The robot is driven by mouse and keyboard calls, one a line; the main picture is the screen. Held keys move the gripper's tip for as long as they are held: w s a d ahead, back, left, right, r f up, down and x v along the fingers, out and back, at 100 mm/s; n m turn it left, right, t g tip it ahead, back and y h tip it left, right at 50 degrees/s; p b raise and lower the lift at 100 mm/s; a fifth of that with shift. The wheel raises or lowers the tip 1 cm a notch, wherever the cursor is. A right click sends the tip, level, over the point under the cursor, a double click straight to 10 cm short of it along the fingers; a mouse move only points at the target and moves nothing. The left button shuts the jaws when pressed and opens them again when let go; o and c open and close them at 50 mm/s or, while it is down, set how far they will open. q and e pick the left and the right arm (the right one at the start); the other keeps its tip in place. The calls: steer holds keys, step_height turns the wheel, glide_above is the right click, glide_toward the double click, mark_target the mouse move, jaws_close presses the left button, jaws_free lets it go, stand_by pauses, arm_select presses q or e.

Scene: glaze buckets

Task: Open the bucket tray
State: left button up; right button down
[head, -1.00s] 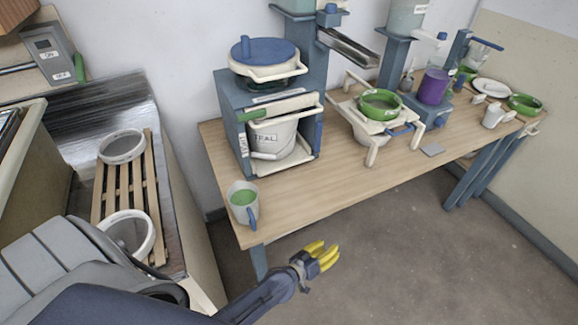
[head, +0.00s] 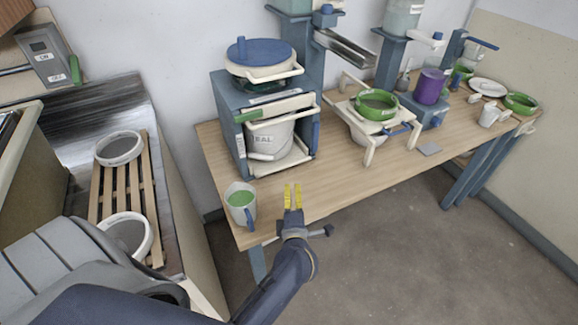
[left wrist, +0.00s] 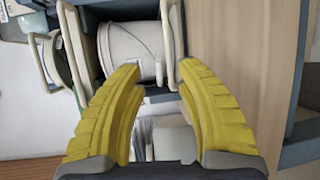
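A blue-grey housing (head: 230,125) on the wooden table holds a white bucket (head: 272,140) with a partly readable label. In the left wrist view the bucket (left wrist: 132,45) lies beyond my fingers. My left gripper (head: 293,196) is open and empty at the table's front edge, in front of the housing and right of the mug. Its yellow fingers stand apart in the left wrist view (left wrist: 160,95). My right gripper does not show.
A grey mug with green contents (head: 241,203) stands at the table's front left corner. A white stand with a green-rimmed sieve (head: 376,104) and a purple container (head: 431,86) are to the right. Bare tabletop (head: 335,180) lies between mug and stand.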

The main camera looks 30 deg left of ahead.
mark_target(288, 166)
arm_select(q)
steer(key=shift+s+a+f+n+g, duration=0.2)
steer(key=shift+a+f+n+g, duration=0.1)
steer(key=shift+n+g, duration=0.1)
steer(key=shift+w+a+f, duration=0.1)
steer(key=shift+w, duration=0.1)
steer(key=x, duration=1.6)
steer(key=shift+w+a, duration=0.2)
steer(key=shift+a, duration=0.05)
steer(key=shift+o, duration=0.3)
jaws_close()
